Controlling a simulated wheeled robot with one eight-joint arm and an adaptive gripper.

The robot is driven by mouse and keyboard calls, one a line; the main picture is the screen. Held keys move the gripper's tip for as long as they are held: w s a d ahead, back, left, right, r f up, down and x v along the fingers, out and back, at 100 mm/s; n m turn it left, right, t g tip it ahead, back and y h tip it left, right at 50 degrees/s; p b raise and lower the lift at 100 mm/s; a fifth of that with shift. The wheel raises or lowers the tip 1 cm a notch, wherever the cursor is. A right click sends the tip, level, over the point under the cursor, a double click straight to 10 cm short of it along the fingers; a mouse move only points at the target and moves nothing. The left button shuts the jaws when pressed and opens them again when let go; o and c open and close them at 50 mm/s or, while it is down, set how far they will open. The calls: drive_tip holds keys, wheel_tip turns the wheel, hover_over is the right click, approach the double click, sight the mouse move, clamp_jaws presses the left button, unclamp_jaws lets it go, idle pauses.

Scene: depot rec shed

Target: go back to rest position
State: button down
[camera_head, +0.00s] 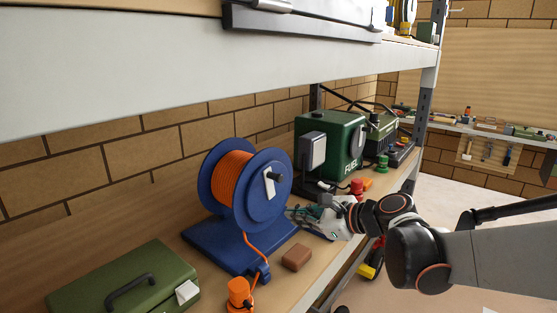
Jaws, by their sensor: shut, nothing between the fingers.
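My gripper (300,213) is at the end of my arm, which comes in from the right over the shelf's front edge. It points left, towards the blue cable reel (270,215) with orange cable (233,178). In the picture its tip overlaps the right side of the reel's base; I cannot tell if they touch. The fingers look closed, with nothing seen held in them. They are small in the view.
The wooden shelf (170,215) carries a green case (125,285), a brown block (296,257), an orange plug (239,294) and a green fuel box (330,145). An upper shelf (120,70) hangs above. A grey upright (424,105) stands at right. Open floor lies right.

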drive_tip(key=s+d+f+n+h, duration=0.2)
drive_tip(key=s+d+n+h, duration=0.1)
drive_tip(key=s+d+n, duration=0.2)
drive_tip(key=s+d+f+n+g+h, duration=0.1)
drive_tip(key=s+d+f+n+h, duration=0.1)
drive_tip(key=s+d+n, duration=0.3)
drive_tip(key=s+d+f+n+h, duration=0.1)
drive_tip(key=s+d+n+h, duration=0.4)
drive_tip(key=s+n, duration=0.5)
drive_tip(key=s, duration=0.4)
drive_tip(key=shift+s+d+f+n, duration=0.3)
drive_tip(key=shift+s+d+f, duration=0.05)
drive_tip(key=shift+f, duration=0.05)
